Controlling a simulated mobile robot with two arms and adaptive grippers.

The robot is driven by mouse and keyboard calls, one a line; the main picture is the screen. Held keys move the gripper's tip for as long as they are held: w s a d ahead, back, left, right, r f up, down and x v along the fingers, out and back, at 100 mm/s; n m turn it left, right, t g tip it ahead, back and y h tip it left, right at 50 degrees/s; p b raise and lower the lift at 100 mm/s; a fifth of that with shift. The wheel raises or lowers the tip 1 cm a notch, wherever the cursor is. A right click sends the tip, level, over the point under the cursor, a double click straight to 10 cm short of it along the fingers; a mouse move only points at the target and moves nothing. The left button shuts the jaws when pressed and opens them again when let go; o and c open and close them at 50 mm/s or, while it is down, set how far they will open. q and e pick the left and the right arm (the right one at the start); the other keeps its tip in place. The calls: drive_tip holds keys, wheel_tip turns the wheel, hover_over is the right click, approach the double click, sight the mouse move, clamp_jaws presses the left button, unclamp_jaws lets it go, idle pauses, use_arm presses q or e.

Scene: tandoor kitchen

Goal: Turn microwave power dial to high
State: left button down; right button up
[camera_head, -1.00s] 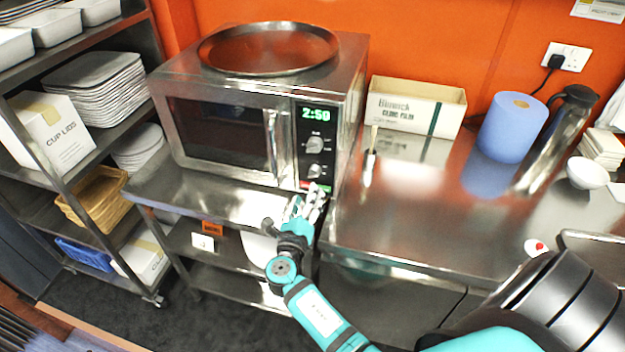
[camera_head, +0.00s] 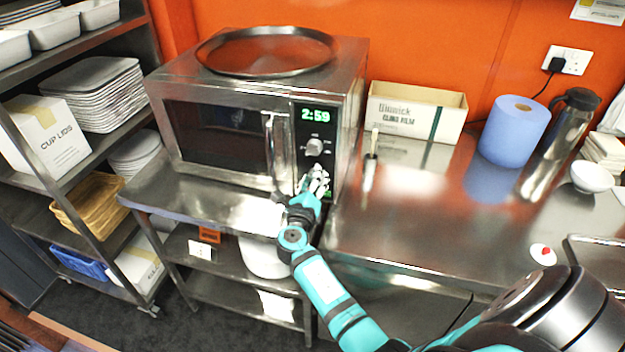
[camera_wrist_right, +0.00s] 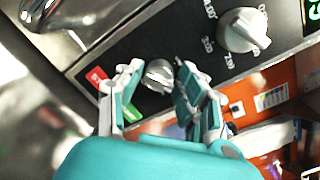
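The steel microwave (camera_head: 225,125) stands on the counter with its door shut. Its black control panel has a green display and a large upper dial (camera_head: 314,147), which also shows in the right wrist view (camera_wrist_right: 242,30). A smaller lower dial (camera_wrist_right: 158,75) sits below it. I cannot tell from the lettering which one is the power dial. My right gripper (camera_head: 316,178) is at the lower panel and hides the lower dial in the head view. In the right wrist view the gripper (camera_wrist_right: 162,68) is open, its fingers on either side of the lower dial. Contact is unclear. My left gripper is not in view.
The door handle (camera_head: 272,150) is left of the panel. Red (camera_wrist_right: 96,76) and green (camera_wrist_right: 131,114) buttons lie near the fingers. A round tray (camera_head: 268,68) lies on the microwave. A cling film box (camera_head: 410,112) and a blue roll (camera_head: 514,130) stand on the right counter.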

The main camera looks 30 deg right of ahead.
clamp_jaws()
